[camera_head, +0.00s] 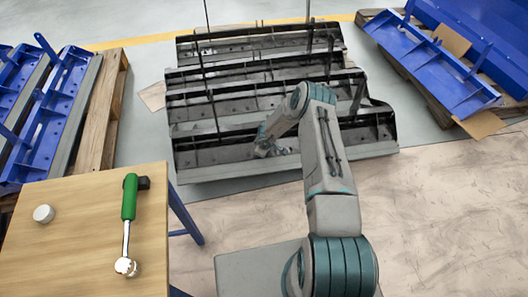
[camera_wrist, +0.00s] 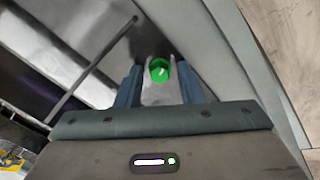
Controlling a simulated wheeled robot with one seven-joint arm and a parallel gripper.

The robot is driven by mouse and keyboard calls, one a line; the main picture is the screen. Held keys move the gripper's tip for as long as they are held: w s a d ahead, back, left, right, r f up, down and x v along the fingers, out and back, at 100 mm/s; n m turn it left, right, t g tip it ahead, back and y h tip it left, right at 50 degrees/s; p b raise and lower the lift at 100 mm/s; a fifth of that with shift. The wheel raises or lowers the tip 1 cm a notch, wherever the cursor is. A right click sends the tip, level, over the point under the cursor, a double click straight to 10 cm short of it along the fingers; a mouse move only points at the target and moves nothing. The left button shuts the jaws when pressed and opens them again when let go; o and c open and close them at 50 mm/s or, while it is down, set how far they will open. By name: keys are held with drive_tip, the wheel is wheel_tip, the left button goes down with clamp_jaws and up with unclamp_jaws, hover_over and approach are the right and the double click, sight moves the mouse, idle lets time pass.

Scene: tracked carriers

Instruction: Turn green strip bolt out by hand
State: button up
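A green hexagonal bolt head (camera_wrist: 158,69) shows in the wrist view, on the grey metal of the carrier. My gripper (camera_wrist: 159,76) is open, with one dark blue finger on each side of the bolt and a visible gap to each; I cannot tell how deep the fingers reach around it. In the head view my gripper (camera_head: 268,148) is low at the front part of the dark grey tracked carrier (camera_head: 215,165). The bolt cannot be made out there.
A wooden table (camera_head: 75,255) at the lower left holds a green-handled ratchet tool (camera_head: 129,198) and a small white round piece (camera_head: 43,214). Blue metal parts (camera_head: 50,125) lie on a pallet at left, and more blue parts (camera_head: 425,65) at right. The floor at right is clear.

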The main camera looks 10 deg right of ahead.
drive_tip(key=m, duration=0.6)
drive_tip(key=shift+m, duration=0.3)
drive_tip(key=m+b, duration=0.1)
drive_tip(key=m, duration=1.2)
drive_tip(key=shift+b, duration=0.35)
drive_tip(key=m, duration=0.7)
drive_tip(key=shift+b, duration=0.3)
